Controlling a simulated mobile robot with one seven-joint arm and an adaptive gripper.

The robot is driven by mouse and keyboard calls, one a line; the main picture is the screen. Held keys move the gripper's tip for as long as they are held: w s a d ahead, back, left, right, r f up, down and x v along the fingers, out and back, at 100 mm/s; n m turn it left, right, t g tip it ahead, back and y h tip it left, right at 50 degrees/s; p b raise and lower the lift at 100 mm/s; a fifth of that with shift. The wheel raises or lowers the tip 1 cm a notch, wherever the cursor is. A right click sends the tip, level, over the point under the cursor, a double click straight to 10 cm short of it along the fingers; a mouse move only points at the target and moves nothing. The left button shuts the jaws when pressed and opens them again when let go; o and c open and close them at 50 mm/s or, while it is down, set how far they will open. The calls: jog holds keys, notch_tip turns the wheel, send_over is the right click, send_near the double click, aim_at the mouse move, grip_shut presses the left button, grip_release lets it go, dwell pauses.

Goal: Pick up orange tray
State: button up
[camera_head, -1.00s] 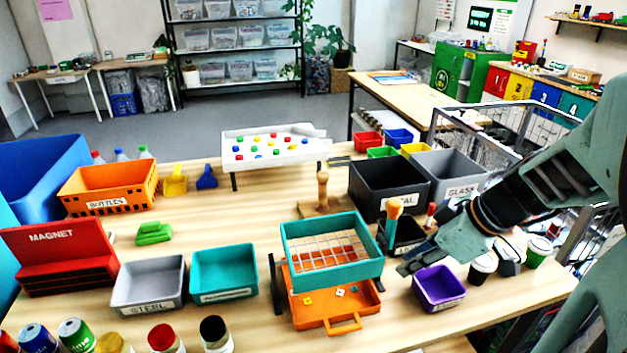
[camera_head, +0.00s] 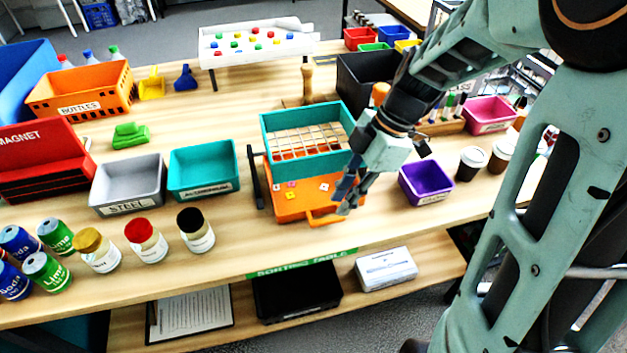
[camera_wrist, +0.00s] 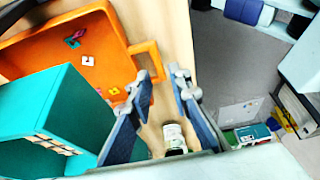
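The orange tray (camera_head: 290,204) lies on the table under a teal sieve box (camera_head: 272,166) with a wire grid. Its front part sticks out toward the table's front edge, with a few small coloured pieces in it and a loop handle (camera_head: 323,217) at the front. The tray also shows in the wrist view (camera_wrist: 62,46), with its handle (camera_wrist: 148,60) close to my fingers. My gripper (camera_head: 345,205) is at the tray's front right, by the handle. In the wrist view my gripper (camera_wrist: 165,88) has its two blue fingers apart with nothing between the tips. Whether a finger touches the handle cannot be told.
A purple bin (camera_head: 424,184) stands just right of my gripper. Teal and grey bins (camera_head: 128,185) and several jars and cans stand to the left. A lower shelf (camera_head: 430,262) runs below the table's front edge. Bare table lies in front of the tray.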

aim_at(328, 219)
jog(key=shift+x, duration=3.15)
jog(key=shift+w+a, duration=0.1)
jog(key=shift+c, duration=0.4)
grip_shut()
